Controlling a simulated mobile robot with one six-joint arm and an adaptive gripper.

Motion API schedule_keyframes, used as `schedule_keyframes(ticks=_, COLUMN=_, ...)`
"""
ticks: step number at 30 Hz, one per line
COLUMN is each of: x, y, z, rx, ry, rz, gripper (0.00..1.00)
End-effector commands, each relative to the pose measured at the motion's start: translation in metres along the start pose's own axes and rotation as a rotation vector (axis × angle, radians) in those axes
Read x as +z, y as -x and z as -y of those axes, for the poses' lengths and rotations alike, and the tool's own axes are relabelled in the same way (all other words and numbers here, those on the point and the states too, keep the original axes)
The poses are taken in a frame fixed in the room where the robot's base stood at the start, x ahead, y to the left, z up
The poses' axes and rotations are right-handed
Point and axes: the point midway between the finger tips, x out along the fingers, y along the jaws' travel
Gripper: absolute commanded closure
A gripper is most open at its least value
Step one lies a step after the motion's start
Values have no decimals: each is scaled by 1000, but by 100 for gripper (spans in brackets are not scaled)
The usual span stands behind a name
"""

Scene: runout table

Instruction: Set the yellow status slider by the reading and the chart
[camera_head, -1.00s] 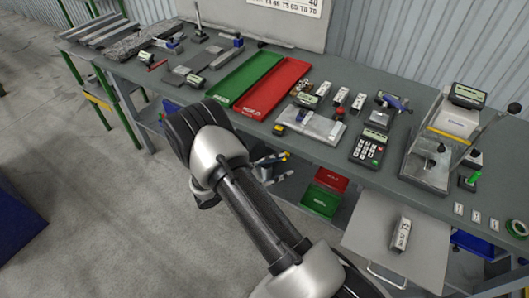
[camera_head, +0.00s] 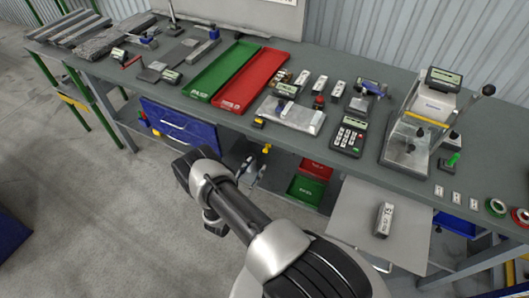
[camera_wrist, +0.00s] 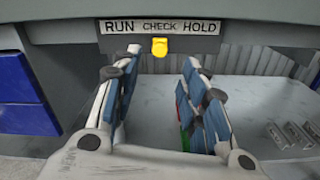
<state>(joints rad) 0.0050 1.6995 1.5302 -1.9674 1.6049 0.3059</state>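The yellow status slider (camera_wrist: 159,47) hangs at the table's front edge below the label strip (camera_wrist: 158,26) reading RUN, CHECK, HOLD. It sits under the word CHECK. A small yellow spot that looks like the slider (camera_head: 266,149) shows in the head view. My gripper (camera_wrist: 150,70) is open and empty, its fingers on either side of the slider's line and short of it. It also shows in the head view (camera_head: 249,170), low before the table. Several small displays stand on the table, including one near the silver plate (camera_head: 285,90); their readings are too small to read.
The wall board (camera_head: 260,12) is cut off at the top, with no chart text visible. A green tray (camera_head: 222,72) and a red tray (camera_head: 255,80) lie on the table. A blue drawer (camera_head: 180,126) is left of my gripper; a grey pull-out shelf (camera_head: 350,220) is right.

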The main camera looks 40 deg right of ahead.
Motion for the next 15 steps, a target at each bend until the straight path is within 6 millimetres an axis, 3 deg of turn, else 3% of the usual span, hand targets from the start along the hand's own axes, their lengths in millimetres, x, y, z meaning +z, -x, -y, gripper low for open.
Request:
schedule_keyframes(ticks=9, x=0, y=-67, z=2, rx=-5, ry=-2, rz=2, gripper=60)
schedule_keyframes(ticks=15, x=0, y=-90, z=0, rx=-1, ry=-2, rz=1, gripper=60)
